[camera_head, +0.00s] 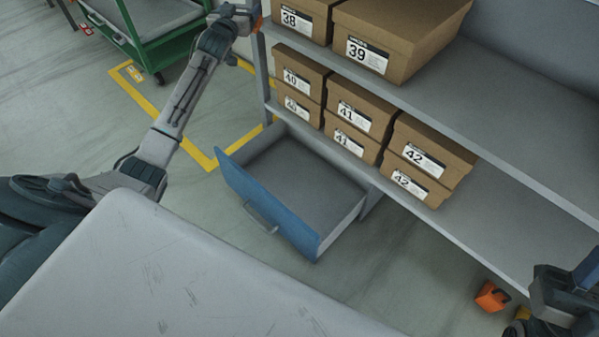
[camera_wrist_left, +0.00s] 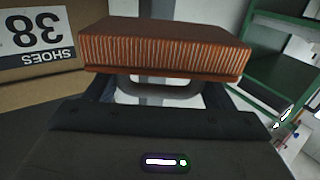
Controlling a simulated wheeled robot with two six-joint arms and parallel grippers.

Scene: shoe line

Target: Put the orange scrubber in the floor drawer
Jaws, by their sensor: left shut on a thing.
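The orange scrubber (camera_wrist_left: 165,45) fills the top middle of the left wrist view, with pale ribbed bristles along its side and a dark handle loop below. My left gripper (camera_head: 247,16) is at the top of the head view, beside the upper shelf's left end, shut on the scrubber. Only a small orange bit of the scrubber (camera_head: 259,23) shows there. The floor drawer (camera_head: 268,207) is pulled open under the shelf, with a blue front; its visible inside is empty. My right arm's dark end (camera_head: 565,300) is at the lower right; its fingers are not clear.
Shoe boxes (camera_head: 370,55) stand on the shelves right of my left gripper; a size 38 box (camera_wrist_left: 38,50) is close in the left wrist view. A green cart (camera_head: 150,40) stands at the top left. An orange object (camera_head: 491,296) lies at the lower right.

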